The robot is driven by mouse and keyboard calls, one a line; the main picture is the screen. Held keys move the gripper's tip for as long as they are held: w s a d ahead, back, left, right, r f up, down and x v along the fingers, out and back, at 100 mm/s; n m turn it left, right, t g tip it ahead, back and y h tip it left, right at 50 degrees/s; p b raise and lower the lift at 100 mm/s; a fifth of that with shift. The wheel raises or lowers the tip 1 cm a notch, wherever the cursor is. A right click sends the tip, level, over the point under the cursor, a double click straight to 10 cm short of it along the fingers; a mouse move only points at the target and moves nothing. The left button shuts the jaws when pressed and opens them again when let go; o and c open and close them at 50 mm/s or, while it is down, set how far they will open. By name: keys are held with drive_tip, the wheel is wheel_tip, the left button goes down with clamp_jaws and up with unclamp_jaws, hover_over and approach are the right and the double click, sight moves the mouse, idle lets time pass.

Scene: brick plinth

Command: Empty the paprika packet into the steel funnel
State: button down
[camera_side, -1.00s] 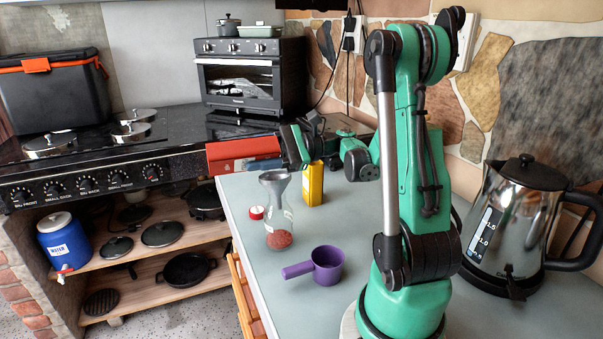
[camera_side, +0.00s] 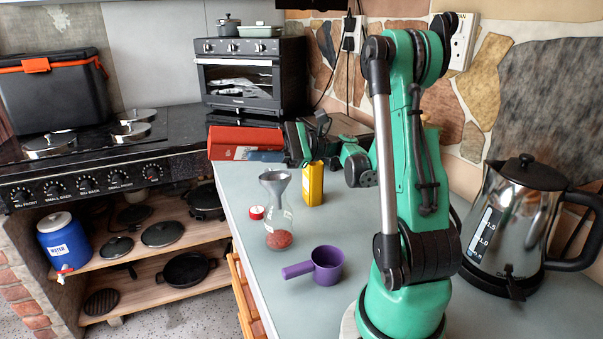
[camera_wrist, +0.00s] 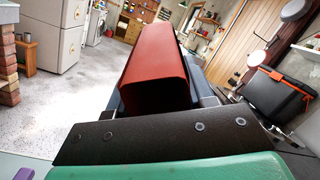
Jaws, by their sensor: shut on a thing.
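The red paprika packet (camera_side: 238,138) is in my gripper (camera_side: 262,153), beyond the funnel in the side view. It lies roughly level, and its mouth cannot be made out. In the wrist view the packet (camera_wrist: 155,62) sits between the dark fingers. The steel funnel (camera_side: 274,178) stands in the neck of a clear glass bottle (camera_side: 281,217), upright on the counter. Red powder (camera_side: 279,239) lies in the bottom of the bottle. The packet is up and back from the funnel in the picture, apart from it. The funnel's inside is not clear to see.
A yellow box (camera_side: 312,184) stands just right of the funnel. A purple cup (camera_side: 327,265) is in front, and a steel kettle (camera_side: 515,225) is far right. The counter's left edge is close to the bottle.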

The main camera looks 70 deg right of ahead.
drive_tip(key=shift+s+d+r+t+y+p, duration=0.15)
drive_tip(key=shift+t+y+p, duration=0.05)
drive_tip(key=shift+t+y, duration=0.3)
drive_tip(key=shift+s+d+r+t+y+p, duration=0.1)
drive_tip(key=shift+s+d+t+y+p, duration=0.05)
drive_tip(key=shift+t+y, duration=0.35)
idle(2.5)
drive_tip(key=shift+s+d+r+t+y, duration=0.1)
drive_tip(key=shift+s+r+t+y, duration=0.05)
drive_tip(key=shift+r+t+y, duration=0.25)
drive_tip(key=shift+s+d+r+t+y, duration=0.1)
drive_tip(key=shift+r+t+y, duration=0.15)
drive_tip(key=shift+r, duration=0.25)
idle(1.9)
drive_tip(key=shift+f, duration=0.1)
idle(0.4)
drive_tip(key=shift+w+a+f+g+h, duration=0.1)
drive_tip(key=shift+f+g+h, duration=0.15)
drive_tip(key=shift+f+h, duration=0.2)
drive_tip(key=shift+w+a+f+g+h, duration=0.1)
drive_tip(key=shift+f+g+h, duration=0.1)
drive_tip(key=shift+f+h, duration=0.2)
drive_tip(key=shift+w+a+f+g+h, duration=0.1)
drive_tip(key=shift+w+g+h, duration=0.1)
drive_tip(key=shift+g, duration=0.2)
drive_tip(key=shift+w+a+g+h, duration=0.1)
drive_tip(key=shift+g+h, duration=0.1)
drive_tip(key=shift+g, duration=0.2)
